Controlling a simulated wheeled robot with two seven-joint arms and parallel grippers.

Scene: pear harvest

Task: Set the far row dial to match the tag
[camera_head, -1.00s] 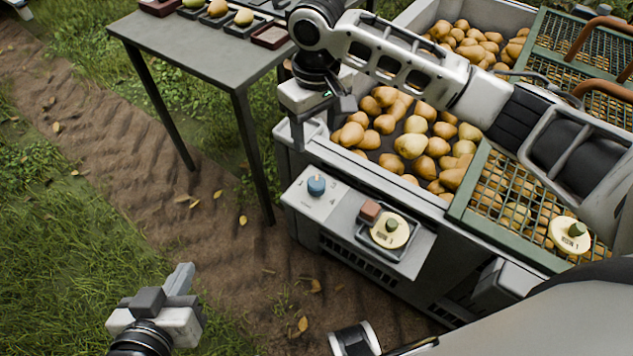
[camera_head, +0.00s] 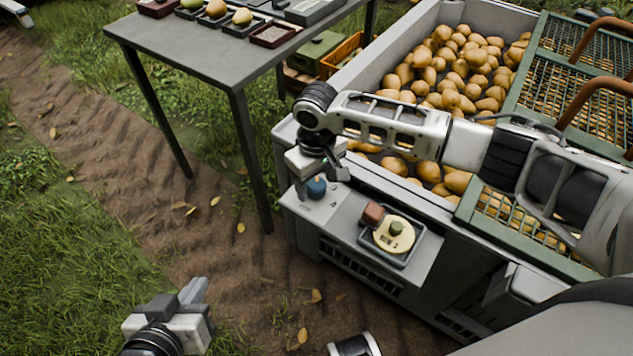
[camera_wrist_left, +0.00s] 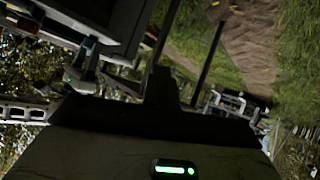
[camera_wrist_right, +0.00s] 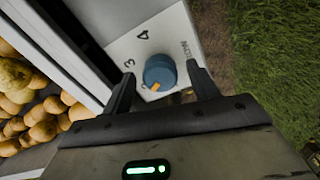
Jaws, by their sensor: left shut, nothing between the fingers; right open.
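The blue dial (camera_head: 316,187) stands on the light panel at the left end of the grey bin's front. In the right wrist view the dial (camera_wrist_right: 159,70) has an orange pointer mark toward the bottom, with printed 3 and 4 beside it. My right gripper (camera_head: 322,174) is open above the dial; its fingers (camera_wrist_right: 158,88) are on either side of it, contact unclear. My left gripper (camera_head: 195,292) is shut and empty, low over the ground.
A reddish-brown block (camera_head: 372,213) sits by the tag. The grey bin (camera_head: 372,72) holds many pears, with green mesh covers (camera_head: 575,75) at right. A grey table (camera_head: 205,52) with small trays stands at back left. Dirt and grass lie open at left.

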